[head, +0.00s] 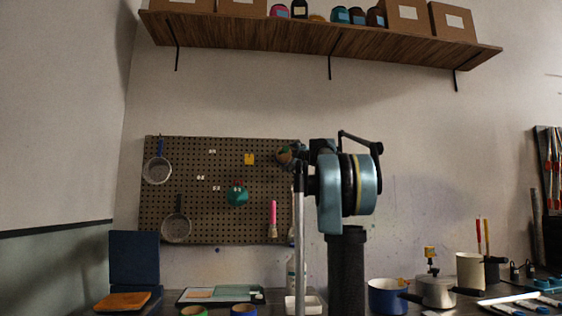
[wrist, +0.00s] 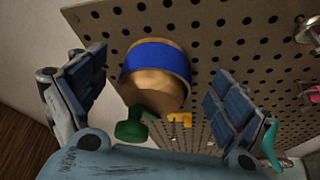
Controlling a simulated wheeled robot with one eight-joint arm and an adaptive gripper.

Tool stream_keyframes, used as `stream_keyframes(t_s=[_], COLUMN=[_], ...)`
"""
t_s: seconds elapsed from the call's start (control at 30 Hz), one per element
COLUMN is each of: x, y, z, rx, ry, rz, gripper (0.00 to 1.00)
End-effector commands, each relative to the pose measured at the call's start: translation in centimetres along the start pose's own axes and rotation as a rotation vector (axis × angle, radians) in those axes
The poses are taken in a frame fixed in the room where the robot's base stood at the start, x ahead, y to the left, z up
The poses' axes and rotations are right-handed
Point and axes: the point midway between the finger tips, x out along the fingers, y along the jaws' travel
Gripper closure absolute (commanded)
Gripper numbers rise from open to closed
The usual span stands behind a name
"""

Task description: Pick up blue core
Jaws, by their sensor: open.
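The blue core, a tan round piece with a bright blue band (wrist: 158,62), is in the middle of the wrist view, in front of the pegboard. My gripper (wrist: 155,92) is open, with one finger on each side of the core in the picture. Gaps show on both sides, and I cannot tell how deep the core lies between the fingers. In the head view my gripper (head: 291,157) is at the pegboard's upper right, seen small and partly hidden by my arm. A brownish round shape shows there, too small to identify surely.
The pegboard (head: 210,200) carries pans, a teal pot (head: 237,196), a yellow piece (head: 249,158) and a pink-handled brush (head: 273,215). A dark green object (wrist: 132,127) is below the core in the wrist view. A blue-rimmed round item (head: 244,311) and pots stand on the bench.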

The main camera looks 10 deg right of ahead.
Motion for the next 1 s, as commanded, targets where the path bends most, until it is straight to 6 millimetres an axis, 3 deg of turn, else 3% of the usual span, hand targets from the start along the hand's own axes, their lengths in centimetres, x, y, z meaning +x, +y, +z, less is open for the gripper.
stream_keyframes(t_s=[0.2,0.43,0.63,1.0], x=[2.3,2.4,2.4,2.4], y=[0.0,0.0,0.0,0.0], z=[-0.1,0.0,0.0,-0.1], rx=[0.001,0.001,0.001,0.0], ry=[0.001,0.0,0.0,0.0], rz=[0.0,0.0,0.0,0.0], gripper=[0.08,0.08,0.45,0.46])
